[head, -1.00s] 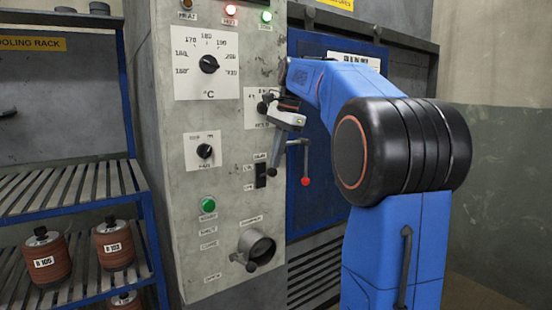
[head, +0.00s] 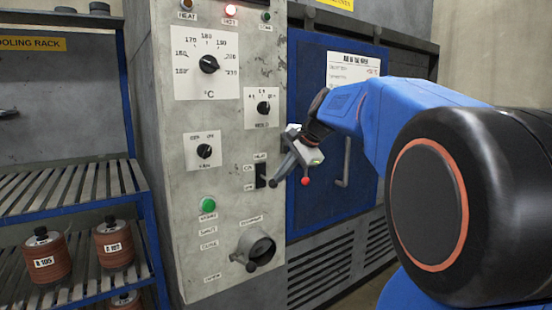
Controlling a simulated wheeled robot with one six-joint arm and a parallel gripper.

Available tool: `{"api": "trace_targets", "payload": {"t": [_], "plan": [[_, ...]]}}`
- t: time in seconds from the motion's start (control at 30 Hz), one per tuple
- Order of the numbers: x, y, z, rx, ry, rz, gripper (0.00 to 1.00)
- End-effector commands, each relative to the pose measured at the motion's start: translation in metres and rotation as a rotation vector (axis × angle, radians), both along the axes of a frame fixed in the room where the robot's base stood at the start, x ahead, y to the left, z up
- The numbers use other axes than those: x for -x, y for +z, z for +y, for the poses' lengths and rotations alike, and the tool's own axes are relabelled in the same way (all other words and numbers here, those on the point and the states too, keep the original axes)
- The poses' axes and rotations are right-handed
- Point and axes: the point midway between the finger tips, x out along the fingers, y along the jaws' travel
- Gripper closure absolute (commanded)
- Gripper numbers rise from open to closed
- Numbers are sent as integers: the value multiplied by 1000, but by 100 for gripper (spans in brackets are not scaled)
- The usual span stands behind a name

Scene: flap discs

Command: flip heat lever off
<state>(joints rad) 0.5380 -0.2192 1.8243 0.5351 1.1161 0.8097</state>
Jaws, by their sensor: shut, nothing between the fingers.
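The heat lever (head: 260,172) is a small black switch on the grey control panel (head: 225,120), under a HEAT label. Small labels sit beside it above and below, too small to read surely. My gripper (head: 272,182) is shut and empty. Its dark fingertips are right beside the lever, pointing down and left. I cannot tell whether they touch it. The fingertips cover part of the lever's right side, so its up or down position is not clear.
A fan knob (head: 204,151), a green button (head: 208,204) and a round damper fitting (head: 256,248) surround the lever. A rack (head: 75,193) with disc stacks stands left.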

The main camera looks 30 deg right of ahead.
Motion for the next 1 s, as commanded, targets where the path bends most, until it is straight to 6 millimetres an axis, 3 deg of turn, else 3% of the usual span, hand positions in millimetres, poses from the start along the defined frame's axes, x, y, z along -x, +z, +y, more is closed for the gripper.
{"api": "trace_targets", "payload": {"t": [0.33, 1.0], "plan": [[1, -6, 0, -1, 1, -10, 100], [1, 10, 0, 0, 2, -8, 100]]}}
